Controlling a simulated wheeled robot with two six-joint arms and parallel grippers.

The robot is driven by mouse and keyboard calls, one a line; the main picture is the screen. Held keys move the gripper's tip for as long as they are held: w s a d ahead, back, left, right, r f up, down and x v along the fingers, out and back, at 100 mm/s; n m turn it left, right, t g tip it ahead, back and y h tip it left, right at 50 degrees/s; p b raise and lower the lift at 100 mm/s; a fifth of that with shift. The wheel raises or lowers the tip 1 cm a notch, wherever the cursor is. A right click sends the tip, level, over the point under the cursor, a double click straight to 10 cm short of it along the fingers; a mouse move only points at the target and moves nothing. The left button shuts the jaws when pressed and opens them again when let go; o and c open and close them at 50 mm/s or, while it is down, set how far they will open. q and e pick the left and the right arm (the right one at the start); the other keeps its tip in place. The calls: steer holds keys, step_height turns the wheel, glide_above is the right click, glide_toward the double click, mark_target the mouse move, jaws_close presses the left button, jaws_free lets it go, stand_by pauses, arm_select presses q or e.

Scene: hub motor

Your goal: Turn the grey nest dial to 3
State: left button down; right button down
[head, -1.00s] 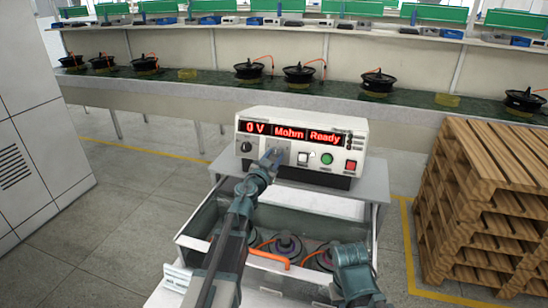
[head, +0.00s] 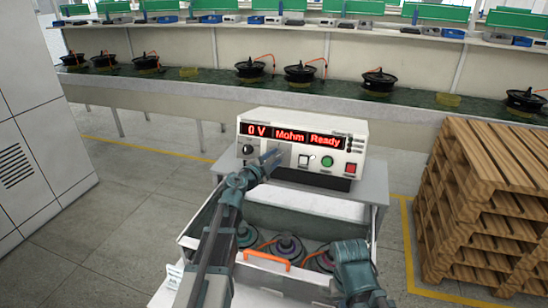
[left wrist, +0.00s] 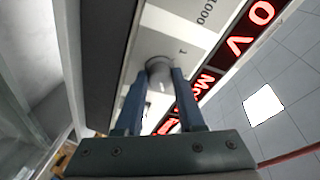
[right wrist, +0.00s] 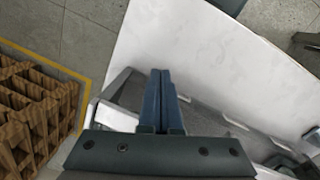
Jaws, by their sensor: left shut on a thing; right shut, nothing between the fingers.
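The grey nest dial (left wrist: 160,68) is a round knob on the tester's front panel in the left wrist view. My left gripper (left wrist: 158,82) is shut on it, one finger on each side. In the head view my left gripper (head: 272,158) reaches the tester (head: 305,126) panel and covers the dial. Markings "1000" and "1" show near the dial; its pointer setting cannot be read. The tester display reads "0 V", "Mohm" and "Ready". My right gripper (right wrist: 161,100) is shut and empty, above the cart, with its fingertips together.
A black knob (head: 247,149), a green button (head: 327,161) and a red switch (head: 350,168) flank the dial area. An open drawer (head: 215,215) with hub motors (head: 288,247) lies below my arms. Wooden pallets (head: 490,200) stand at the right.

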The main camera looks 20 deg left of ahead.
arm_select(q)
steer(key=shift+m, duration=0.7)
steer(key=c, duration=0.5)
jaws_free()
steer(key=p+v, duration=0.1)
steer(key=v, duration=0.6)
steer(key=p+v, duration=0.1)
steer(key=v, duration=0.5)
steer(key=shift+s+a+r, duration=0.15)
steer(key=shift+s+r, duration=0.1)
steer(key=shift+s, duration=0.1)
steer(key=shift+g, duration=0.3)
